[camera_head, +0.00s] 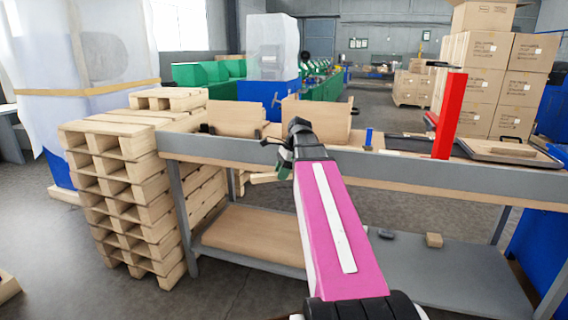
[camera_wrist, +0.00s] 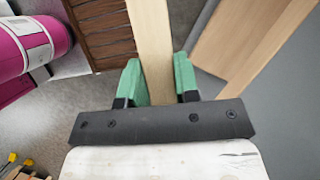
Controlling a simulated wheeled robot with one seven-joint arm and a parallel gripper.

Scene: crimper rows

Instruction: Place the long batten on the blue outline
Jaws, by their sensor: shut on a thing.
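My gripper (camera_wrist: 158,78) has green fingers on both sides of a pale wooden batten (camera_wrist: 152,35) and is shut on it. In the wrist view the batten runs away from the fingers and out of the top edge. In the head view my gripper (camera_head: 284,171) is at the front side of the workbench, below its top, partly hidden by my arm. A short part of the batten (camera_head: 264,178) shows to its left; its full length is hidden. I cannot make out the blue outline in either view.
The workbench (camera_head: 400,168) carries wooden boxes (camera_head: 315,118), a red upright block (camera_head: 450,116), a small blue piece (camera_head: 368,138) and dark trays (camera_head: 500,151). Its lower shelf (camera_head: 440,270) holds a brown board (camera_head: 245,232) and small blocks. Stacked pallets (camera_head: 125,190) stand close on the left.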

